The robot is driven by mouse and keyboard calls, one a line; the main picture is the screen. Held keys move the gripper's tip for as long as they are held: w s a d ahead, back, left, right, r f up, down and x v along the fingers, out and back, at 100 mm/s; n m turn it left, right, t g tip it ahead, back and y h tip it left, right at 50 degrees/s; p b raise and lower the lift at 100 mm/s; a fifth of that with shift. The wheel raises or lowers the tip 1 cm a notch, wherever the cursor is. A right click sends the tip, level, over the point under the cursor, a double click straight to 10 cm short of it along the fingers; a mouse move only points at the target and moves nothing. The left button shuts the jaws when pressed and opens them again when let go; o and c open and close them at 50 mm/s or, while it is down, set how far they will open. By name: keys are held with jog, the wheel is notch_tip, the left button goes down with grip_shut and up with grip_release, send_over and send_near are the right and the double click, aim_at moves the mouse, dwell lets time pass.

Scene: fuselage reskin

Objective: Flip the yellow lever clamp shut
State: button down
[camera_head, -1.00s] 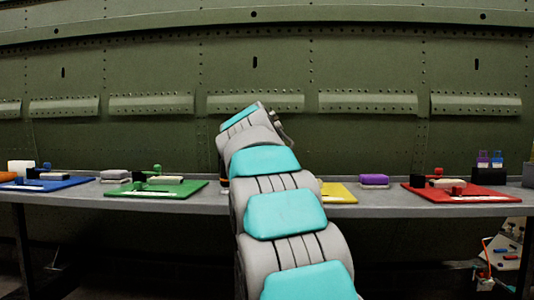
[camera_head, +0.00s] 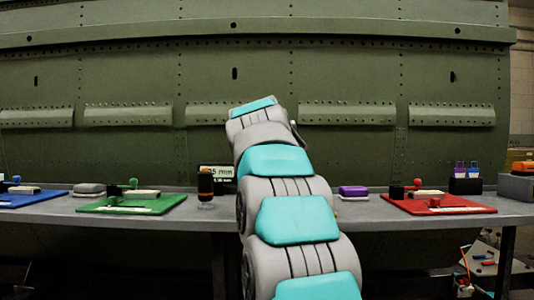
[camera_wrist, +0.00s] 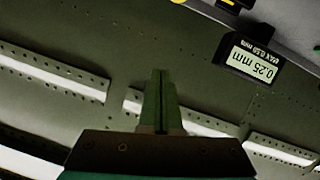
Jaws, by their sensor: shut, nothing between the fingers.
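My gripper (camera_wrist: 160,73) shows in the wrist view with its two green-lit fingers shut together and nothing between them. The green riveted fuselage skin fills most of the view behind it. A small bit of yellow (camera_wrist: 231,4) shows at the top edge, beside a dark part. It is cut off, so I cannot tell whether it is the yellow lever clamp. In the head view my arm hides the middle of the bench, and no yellow clamp shows there. The gripper itself is hard to make out in that view.
A gauge reading 0.25 mm (camera_wrist: 258,60) lies near the yellow bit. On the grey bench (camera_head: 515,219) are a green mat (camera_head: 95,206), a red mat (camera_head: 480,203), a blue mat (camera_head: 20,202), a purple block (camera_head: 353,190) and a black-orange cylinder (camera_head: 205,185). The fuselage wall rises behind.

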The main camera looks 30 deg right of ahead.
jog(key=s+d+v, duration=0.1)
jog(key=v, duration=0.8)
jog(key=shift+s, duration=0.3)
jog(key=shift+s+a, duration=0.1)
jog(key=shift+a, duration=0.05)
